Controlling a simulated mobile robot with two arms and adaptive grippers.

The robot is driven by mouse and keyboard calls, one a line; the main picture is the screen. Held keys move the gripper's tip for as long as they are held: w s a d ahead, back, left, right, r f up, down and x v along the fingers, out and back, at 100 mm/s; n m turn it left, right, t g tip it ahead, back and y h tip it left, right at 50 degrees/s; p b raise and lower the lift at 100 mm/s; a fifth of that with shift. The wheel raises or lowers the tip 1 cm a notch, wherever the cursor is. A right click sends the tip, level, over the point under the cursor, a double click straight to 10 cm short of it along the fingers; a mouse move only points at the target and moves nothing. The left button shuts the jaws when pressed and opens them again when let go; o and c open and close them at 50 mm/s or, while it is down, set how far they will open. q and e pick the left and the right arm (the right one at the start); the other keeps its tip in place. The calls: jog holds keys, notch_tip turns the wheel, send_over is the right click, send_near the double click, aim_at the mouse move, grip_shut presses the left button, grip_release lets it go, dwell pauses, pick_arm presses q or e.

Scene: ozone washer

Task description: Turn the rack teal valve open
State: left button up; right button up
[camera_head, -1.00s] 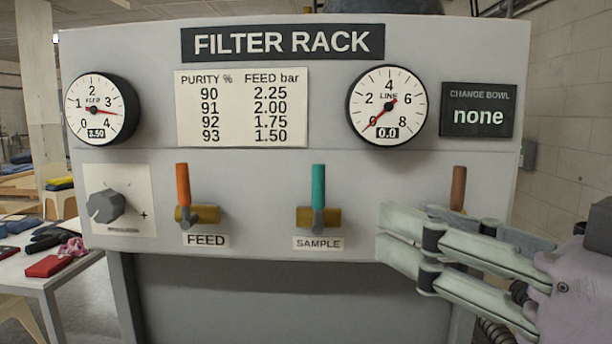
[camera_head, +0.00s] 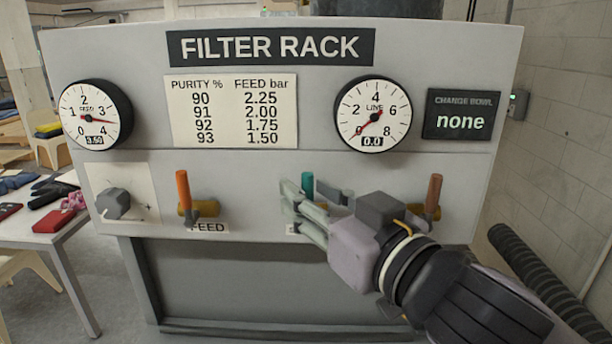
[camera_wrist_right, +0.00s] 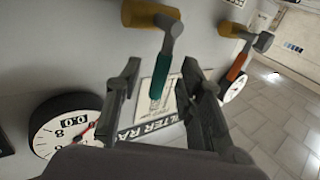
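The teal valve handle (camera_head: 307,183) stands upright on the rack panel, above the SAMPLE label, which is now mostly covered by my right gripper. In the right wrist view the teal handle (camera_wrist_right: 160,77) hangs from its brass fitting (camera_wrist_right: 150,15) by a grey stem. My right gripper (camera_head: 316,198) is open, with one finger on each side of the handle. In the right wrist view a gap shows between the handle and each finger. Whether either finger touches it farther down cannot be told. My left gripper is not in view.
The orange FEED valve (camera_head: 183,190) is to the left, and a brown-handled valve (camera_head: 433,192) is to the right, behind my right arm. A grey knob (camera_head: 115,203) sits at far left. The LINE gauge (camera_head: 372,114) reads 0.0. A table with cloths stands left.

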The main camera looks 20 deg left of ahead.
jog(key=shift+w+a+r, duration=0.1)
jog(key=shift+w+a, duration=0.35)
jog(key=shift+a, duration=0.1)
grip_shut()
dwell(0.6)
